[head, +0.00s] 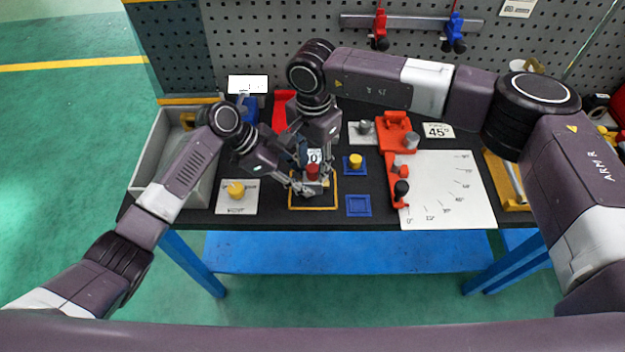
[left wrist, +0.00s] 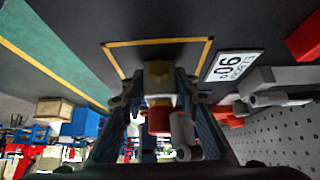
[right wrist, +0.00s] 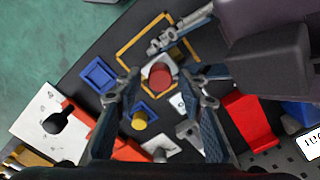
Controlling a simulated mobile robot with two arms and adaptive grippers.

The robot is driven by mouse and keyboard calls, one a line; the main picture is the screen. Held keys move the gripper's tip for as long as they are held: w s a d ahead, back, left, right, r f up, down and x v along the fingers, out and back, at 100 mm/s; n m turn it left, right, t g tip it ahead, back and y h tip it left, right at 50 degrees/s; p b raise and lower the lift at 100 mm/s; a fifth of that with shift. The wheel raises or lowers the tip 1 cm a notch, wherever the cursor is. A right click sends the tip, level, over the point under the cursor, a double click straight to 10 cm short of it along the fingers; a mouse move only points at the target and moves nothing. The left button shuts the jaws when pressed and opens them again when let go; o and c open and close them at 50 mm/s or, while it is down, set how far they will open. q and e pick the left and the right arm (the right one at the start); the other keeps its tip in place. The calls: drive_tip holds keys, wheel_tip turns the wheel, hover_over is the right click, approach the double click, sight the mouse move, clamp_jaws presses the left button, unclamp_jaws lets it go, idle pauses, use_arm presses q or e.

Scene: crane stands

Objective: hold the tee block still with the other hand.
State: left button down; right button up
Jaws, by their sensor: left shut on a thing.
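The tee block (right wrist: 150,67), a pale piece with a red knob (right wrist: 159,76), stands inside the yellow square outline on the black table. In the head view the red knob (head: 313,170) shows between my two grippers. My left gripper (head: 303,187) comes in low from the left and is shut on the tee block; its fingers (left wrist: 158,92) flank the block in the left wrist view. My right gripper (right wrist: 166,82) is above, pointing down, with its fingers apart on either side of the red knob. The grippers partly hide the block's body.
A yellow knob on a blue square (head: 356,170) and an empty blue square (head: 358,205) lie to the right. Beyond are an orange-red fixture (head: 397,140) and a white angle plate (head: 445,190). A white plate with a yellow knob (head: 236,195) and a grey bin (head: 150,160) are left.

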drive_tip(key=m, duration=0.7)
drive_tip(key=shift+m, duration=0.4)
drive_tip(key=m, duration=0.3)
drive_tip(key=shift+m, duration=0.4)
drive_tip(key=m, duration=0.4)
drive_tip(key=shift+c, duration=0.6)
clamp_jaws()
drive_tip(key=shift+r, duration=0.1)
